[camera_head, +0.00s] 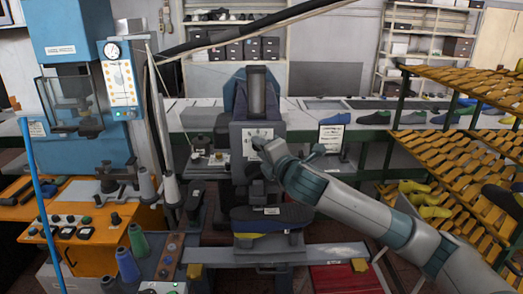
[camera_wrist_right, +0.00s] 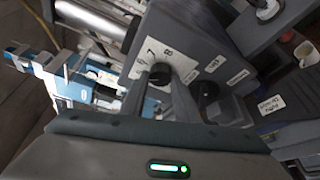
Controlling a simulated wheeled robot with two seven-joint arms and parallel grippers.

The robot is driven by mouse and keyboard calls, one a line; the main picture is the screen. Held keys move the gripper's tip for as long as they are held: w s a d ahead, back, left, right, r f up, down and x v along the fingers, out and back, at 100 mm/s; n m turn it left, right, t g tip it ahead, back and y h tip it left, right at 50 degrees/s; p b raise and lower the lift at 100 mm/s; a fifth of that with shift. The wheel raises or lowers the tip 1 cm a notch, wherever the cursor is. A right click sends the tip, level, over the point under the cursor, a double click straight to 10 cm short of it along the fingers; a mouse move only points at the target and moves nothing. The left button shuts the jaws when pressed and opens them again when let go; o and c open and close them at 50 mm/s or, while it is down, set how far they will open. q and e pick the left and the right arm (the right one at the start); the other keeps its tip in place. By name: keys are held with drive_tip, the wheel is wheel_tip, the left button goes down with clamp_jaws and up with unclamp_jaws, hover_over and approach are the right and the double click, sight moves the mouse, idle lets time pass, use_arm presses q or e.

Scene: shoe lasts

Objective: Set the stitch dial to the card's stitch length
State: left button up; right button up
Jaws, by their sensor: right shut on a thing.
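The stitch dial is a dark round knob (camera_wrist_right: 160,74) on a white plate with printed numbers, of which a 7 and an 8 show in the right wrist view. My right gripper (camera_wrist_right: 163,84) is shut on this knob, one finger on either side. In the head view the white dial plate (camera_head: 249,134) is on the front of the dark grey machine (camera_head: 235,160), and my right arm reaches it from the right. The knob's pointer is hidden or too small to tell. A white card (camera_head: 331,137) stands right of the machine; its print is too small to read. My left gripper is not in view.
Another black knob (camera_wrist_right: 207,91) is beside the dial on the same panel. A blue machine (camera_head: 75,60) and an orange bench (camera_head: 95,235) with thread cones stand left. Slanted racks (camera_head: 470,140) of shoe lasts stand right. A long bench runs behind.

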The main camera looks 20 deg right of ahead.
drive_tip(key=shift+r+n, duration=0.15)
drive_tip(key=shift+n, duration=0.35)
drive_tip(key=o, duration=1)
drive_tip(key=shift+w, duration=0.1)
drive_tip(key=shift+o, duration=0.2)
